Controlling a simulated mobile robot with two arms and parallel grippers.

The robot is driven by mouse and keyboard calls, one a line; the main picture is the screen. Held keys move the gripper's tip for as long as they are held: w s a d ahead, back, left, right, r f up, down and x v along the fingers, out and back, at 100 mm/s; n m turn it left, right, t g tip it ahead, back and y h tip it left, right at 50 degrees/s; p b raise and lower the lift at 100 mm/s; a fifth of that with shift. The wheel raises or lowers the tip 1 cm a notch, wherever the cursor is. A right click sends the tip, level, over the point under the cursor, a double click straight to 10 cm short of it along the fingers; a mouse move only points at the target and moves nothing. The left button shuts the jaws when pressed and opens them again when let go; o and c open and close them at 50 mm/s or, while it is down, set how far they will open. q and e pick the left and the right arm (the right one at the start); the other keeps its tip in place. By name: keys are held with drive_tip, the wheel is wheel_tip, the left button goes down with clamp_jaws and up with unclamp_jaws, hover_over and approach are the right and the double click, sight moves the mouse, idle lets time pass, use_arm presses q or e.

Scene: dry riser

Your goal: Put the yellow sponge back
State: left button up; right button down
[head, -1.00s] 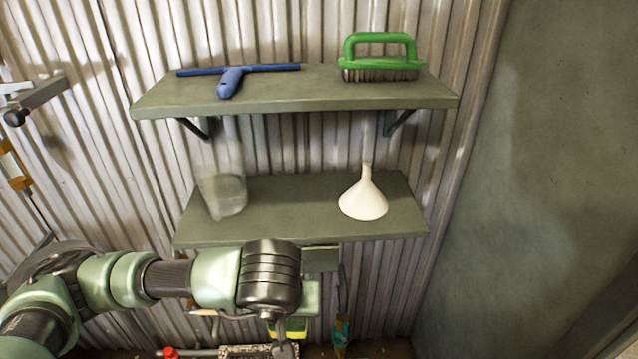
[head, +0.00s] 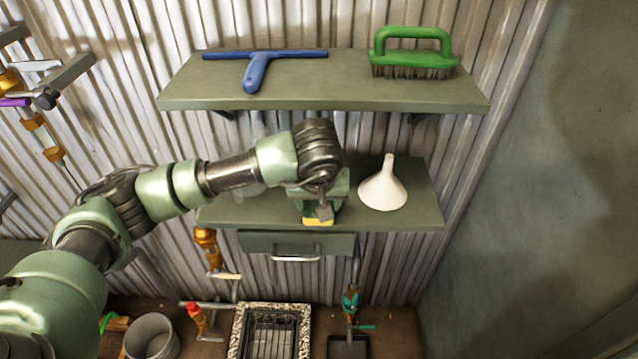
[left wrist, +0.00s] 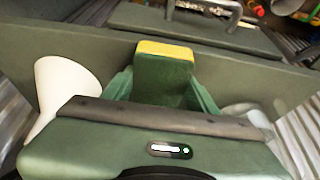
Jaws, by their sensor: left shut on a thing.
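The yellow sponge (head: 317,221), with a green side, is in my left gripper (head: 322,208). In the head view it shows as a yellow strip just below the fingers, in front of the lower shelf (head: 418,215), between the white funnel and a clear container. The left wrist view shows the sponge's yellow edge (left wrist: 165,50) above a green face, with the shelf around it. I cannot tell whether the sponge touches the shelf. My left gripper is shut on the sponge and hides part of it. My right gripper is in neither view.
The white funnel (head: 383,190) stands close right of the gripper. A clear container (head: 247,185) is mostly hidden behind my left arm. The upper shelf (head: 340,95) holds a blue squeegee (head: 255,72) and a green brush (head: 412,60). A drawer (head: 340,243) hangs below.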

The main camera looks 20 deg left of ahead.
use_arm(q)
drive_tip(key=shift+w+a+r, duration=0.1)
drive_tip(key=shift+w, duration=0.3)
drive_tip(key=w+p, duration=0.1)
drive_tip(key=w+a+p, duration=0.1)
drive_tip(key=w, duration=0.1)
drive_tip(key=shift+w, duration=0.1)
drive_tip(key=shift+f+p, duration=0.35)
drive_tip(key=shift+f, duration=0.05)
drive_tip(key=shift+f, duration=0.1)
drive_tip(key=shift+f+b, duration=0.15)
drive_tip(key=shift+b, duration=0.15)
drive_tip(key=o, duration=1.2)
